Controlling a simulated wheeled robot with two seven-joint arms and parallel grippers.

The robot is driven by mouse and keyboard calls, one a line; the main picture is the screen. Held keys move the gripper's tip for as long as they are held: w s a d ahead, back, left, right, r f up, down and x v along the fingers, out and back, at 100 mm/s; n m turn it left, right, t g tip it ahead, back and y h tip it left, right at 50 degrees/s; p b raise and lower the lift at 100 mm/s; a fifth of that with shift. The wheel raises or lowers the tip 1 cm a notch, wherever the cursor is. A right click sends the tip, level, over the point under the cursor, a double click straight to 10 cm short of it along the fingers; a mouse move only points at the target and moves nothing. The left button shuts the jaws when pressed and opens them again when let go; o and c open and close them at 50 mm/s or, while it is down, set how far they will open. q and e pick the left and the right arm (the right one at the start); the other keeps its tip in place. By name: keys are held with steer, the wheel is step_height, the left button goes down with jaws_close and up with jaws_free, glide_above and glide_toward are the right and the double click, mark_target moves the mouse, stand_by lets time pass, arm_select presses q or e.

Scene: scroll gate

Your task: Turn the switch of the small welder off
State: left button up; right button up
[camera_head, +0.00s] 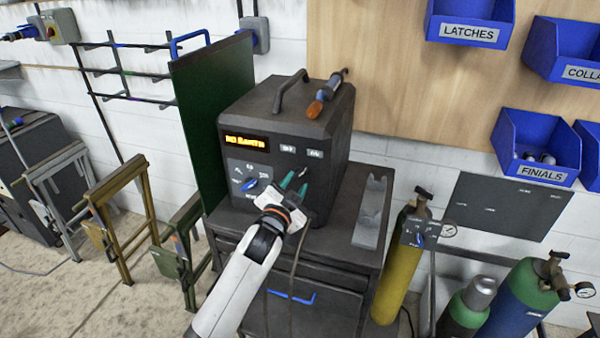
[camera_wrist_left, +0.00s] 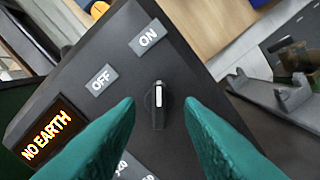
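The small welder (camera_head: 285,115) is a dark box on a dark cabinet. Its lit orange display reads NO EARTH in the left wrist view (camera_wrist_left: 46,133). The switch (camera_wrist_left: 158,112) is a black knob with a white line. The line points up in the picture, towards the ON label (camera_wrist_left: 150,38); the OFF label (camera_wrist_left: 102,80) lies to its left. My left gripper (camera_head: 294,186) is at the welder's front, with green fingers open. In the left wrist view the fingertips stand on both sides of the knob, with gaps. My right gripper is not in view.
A screwdriver-like tool with an orange handle (camera_head: 323,100) lies on the welder's top by the carry handle (camera_head: 291,90). A grey bracket (camera_head: 370,213) stands right of the welder. Gas cylinders (camera_head: 400,265) stand at the right. A dark green panel (camera_head: 212,115) borders the left.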

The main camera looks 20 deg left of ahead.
mark_target(300, 175)
arm_select(q)
steer(key=shift+w+p, duration=0.3)
steer(key=shift+w, duration=1.65)
jaws_close()
